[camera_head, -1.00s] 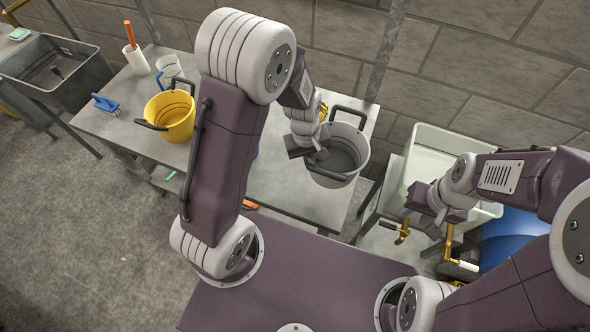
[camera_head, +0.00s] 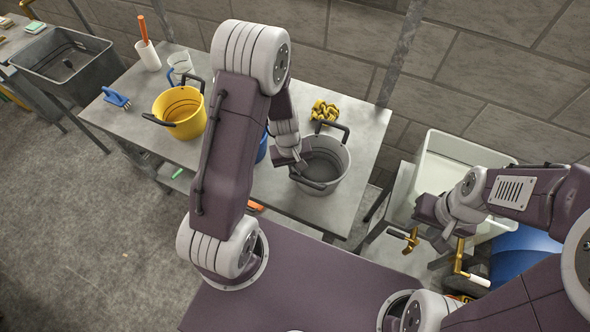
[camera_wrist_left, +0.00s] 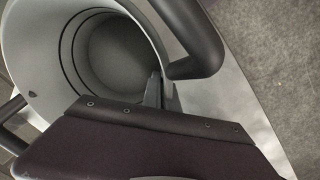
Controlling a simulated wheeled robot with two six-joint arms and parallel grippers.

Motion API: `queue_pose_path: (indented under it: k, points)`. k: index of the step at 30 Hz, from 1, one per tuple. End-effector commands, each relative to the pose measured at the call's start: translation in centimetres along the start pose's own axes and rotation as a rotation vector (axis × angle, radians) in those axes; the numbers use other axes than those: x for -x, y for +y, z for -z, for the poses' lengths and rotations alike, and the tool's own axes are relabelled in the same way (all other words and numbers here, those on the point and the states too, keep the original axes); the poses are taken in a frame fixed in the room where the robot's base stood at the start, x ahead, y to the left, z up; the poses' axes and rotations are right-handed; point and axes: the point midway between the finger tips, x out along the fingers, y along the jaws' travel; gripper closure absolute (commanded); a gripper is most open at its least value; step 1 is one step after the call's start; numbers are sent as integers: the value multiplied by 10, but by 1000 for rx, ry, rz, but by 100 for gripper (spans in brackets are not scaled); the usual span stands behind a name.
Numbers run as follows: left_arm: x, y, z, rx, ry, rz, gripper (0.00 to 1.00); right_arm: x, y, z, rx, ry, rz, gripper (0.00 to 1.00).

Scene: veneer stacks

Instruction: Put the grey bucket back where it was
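The grey bucket (camera_head: 338,172) is at the right part of the metal table (camera_head: 357,205), with its dark handles sticking out at the rim. My left gripper (camera_head: 292,163) is at the bucket's left rim. In the left wrist view its fingers (camera_wrist_left: 161,92) close on the rim of the bucket (camera_wrist_left: 40,50), beside a handle. I cannot tell whether the bucket's bottom touches the table. My right gripper (camera_head: 428,215) hangs in front of the white sink, away from the bucket; its finger opening is unclear.
A yellow cloth-like item (camera_head: 324,110) lies behind the grey bucket. A blue object (camera_head: 262,150) is mostly hidden by my left arm. The white sink (camera_head: 437,172) is at right.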

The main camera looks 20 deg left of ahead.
Motion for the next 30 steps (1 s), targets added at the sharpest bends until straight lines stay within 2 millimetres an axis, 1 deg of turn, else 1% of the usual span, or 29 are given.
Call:
queue_pose_path:
  k: [2,3,5,6,14,17,23,27,30]
  points:
    - [-4,0,0,0,0,0,100,-4,0,0,0,0,0,64]
    - [-4,0,0,0,0,0,95,-4,0,0,0,0,0,64]
    - [-3,0,0,0,0,0,78,-3,0,0,0,0,0,64]
    - [-3,0,0,0,0,0,76,-3,0,0,0,0,0,64]
    - [-2,0,0,0,0,0,76,-2,0,0,0,0,0,64]
    - [8,1,0,0,1,-1,76,5,0,0,0,0,0,64]
    - [59,1,1,-1,6,-3,76,22,0,2,0,0,0,64]
    - [91,1,1,-1,5,-4,76,25,0,3,0,0,0,64]
    - [108,1,1,0,3,-2,76,26,0,3,0,0,0,64]
